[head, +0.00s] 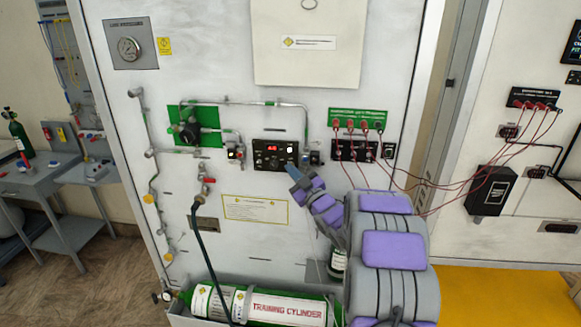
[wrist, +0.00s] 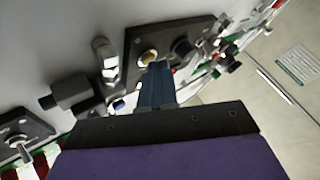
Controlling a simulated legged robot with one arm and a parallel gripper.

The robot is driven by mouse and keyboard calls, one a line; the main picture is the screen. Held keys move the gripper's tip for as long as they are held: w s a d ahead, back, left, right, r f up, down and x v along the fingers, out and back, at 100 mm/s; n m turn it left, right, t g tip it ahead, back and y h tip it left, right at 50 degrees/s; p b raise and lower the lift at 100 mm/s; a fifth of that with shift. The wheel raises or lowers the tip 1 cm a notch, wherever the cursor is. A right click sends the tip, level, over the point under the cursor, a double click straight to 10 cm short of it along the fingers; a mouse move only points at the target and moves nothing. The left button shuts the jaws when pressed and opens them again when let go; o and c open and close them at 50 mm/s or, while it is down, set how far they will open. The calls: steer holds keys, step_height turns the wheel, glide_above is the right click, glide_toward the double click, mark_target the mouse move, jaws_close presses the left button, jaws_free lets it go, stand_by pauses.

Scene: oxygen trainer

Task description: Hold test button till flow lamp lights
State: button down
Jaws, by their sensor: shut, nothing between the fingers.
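The black control panel (head: 262,160) with a small red display and several knobs is on the white trainer wall. My gripper (head: 287,168) reaches up from the lower right, its tip at the panel's lower right edge. In the wrist view the closed, dark blue fingers (wrist: 158,68) point at the black panel (wrist: 133,42) and hold nothing. A round brass-coloured button (wrist: 148,57) shows just beyond the fingertips; I cannot tell whether they touch it. A dark round knob (wrist: 183,48) is beside it. Which part is the flow lamp, and whether it is lit, I cannot tell.
Metal pipes and a green-backed regulator (head: 187,132) are left of the panel. A terminal block with red leads (head: 352,150) is close on the right. A green training cylinder (head: 260,306) lies below.

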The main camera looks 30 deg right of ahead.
steer(key=shift+s+a, duration=0.4)
steer(key=shift+s, duration=0.25)
steer(key=s+a+b, duration=0.1)
steer(key=s, duration=0.1)
steer(key=s+a+b, duration=0.1)
steer(key=s+a, duration=0.1)
steer(key=shift+s, duration=0.1)
stand_by(0.6)
stand_by(0.3)
